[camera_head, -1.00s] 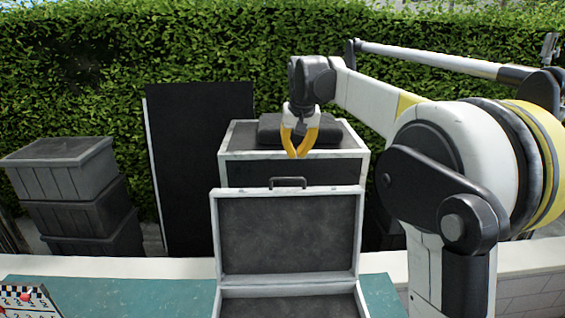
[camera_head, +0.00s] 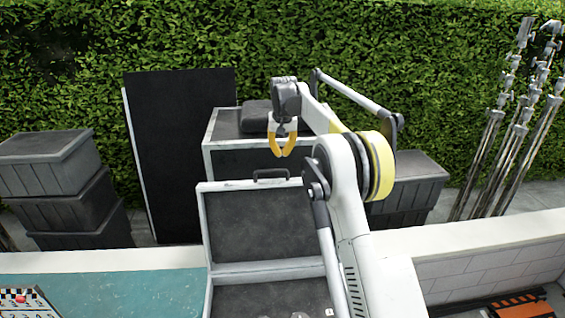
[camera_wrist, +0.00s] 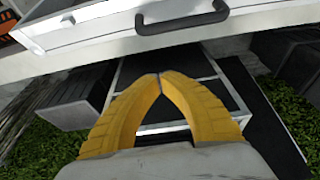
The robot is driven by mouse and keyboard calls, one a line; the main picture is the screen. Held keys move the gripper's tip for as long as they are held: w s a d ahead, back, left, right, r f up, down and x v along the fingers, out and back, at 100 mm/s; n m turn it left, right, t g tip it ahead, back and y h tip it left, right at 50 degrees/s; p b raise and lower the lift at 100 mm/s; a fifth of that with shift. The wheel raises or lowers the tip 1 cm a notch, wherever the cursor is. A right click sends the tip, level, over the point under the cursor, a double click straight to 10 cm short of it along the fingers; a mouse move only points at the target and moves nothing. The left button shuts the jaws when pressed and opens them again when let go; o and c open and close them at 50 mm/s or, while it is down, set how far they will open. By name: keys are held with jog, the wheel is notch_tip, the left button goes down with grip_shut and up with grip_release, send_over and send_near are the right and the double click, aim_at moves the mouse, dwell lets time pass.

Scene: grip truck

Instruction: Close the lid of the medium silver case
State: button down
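The silver case stands open in the head view. Its lid (camera_head: 258,228) is raised roughly upright, dark inside with a pale metal frame, and a dark handle (camera_head: 270,174) is on its top edge. The case's base (camera_head: 230,298) is partly hidden by my arm and cut off by the picture's bottom. My gripper (camera_head: 282,155) hangs above and behind the lid, its yellow fingertips meeting with nothing between them. In the wrist view, the fingertips (camera_wrist: 160,75) touch each other just short of the handle (camera_wrist: 182,20), apart from it.
A larger silver-edged case (camera_head: 222,140) with a dark bundle on top stands behind. A black panel (camera_head: 180,155) leans at the hedge. Grey crates (camera_head: 45,165) are stacked left, and another crate (camera_head: 415,180) stands right. Metal stands (camera_head: 510,130) are at far right. The teal surface (camera_head: 110,295) is partly clear.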

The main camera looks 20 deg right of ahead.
jog(key=s+f, duration=0.1)
jog(key=s+f+p, duration=0.1)
jog(key=s+f, duration=0.1)
jog(key=shift+a, duration=0.4)
jog(key=shift+s+r, duration=0.1)
jog(key=shift+s, duration=0.15)
